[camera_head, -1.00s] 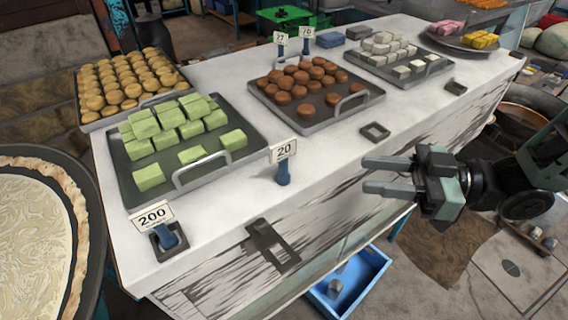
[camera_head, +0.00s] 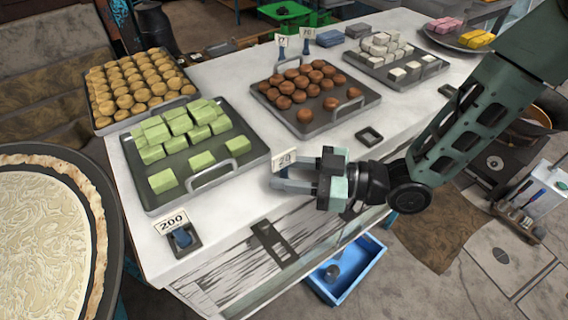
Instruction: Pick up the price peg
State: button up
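A price peg with a white "20" card (camera_head: 286,158) stands on the counter's front edge, right of the green sweets tray. My gripper (camera_head: 283,173) is at this peg, its two fingers spread apart, one at card height and one lower. The peg's stem is largely hidden by the fingers, and I cannot tell whether they touch it. Another price peg, marked "200" (camera_head: 171,221), stands in a dark holder at the near left corner. Two more price pegs, "77" (camera_head: 282,41) and "70" (camera_head: 307,33), stand at the back.
The white counter (camera_head: 235,207) holds a green sweets tray (camera_head: 152,203), a brown sweets tray (camera_head: 312,126) and a white sweets tray (camera_head: 405,82). An empty dark holder (camera_head: 369,136) sits right of the "20" peg. A blue bin (camera_head: 366,270) stands on the floor below.

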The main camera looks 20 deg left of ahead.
jog(key=shift+a, duration=0.45)
grip_shut()
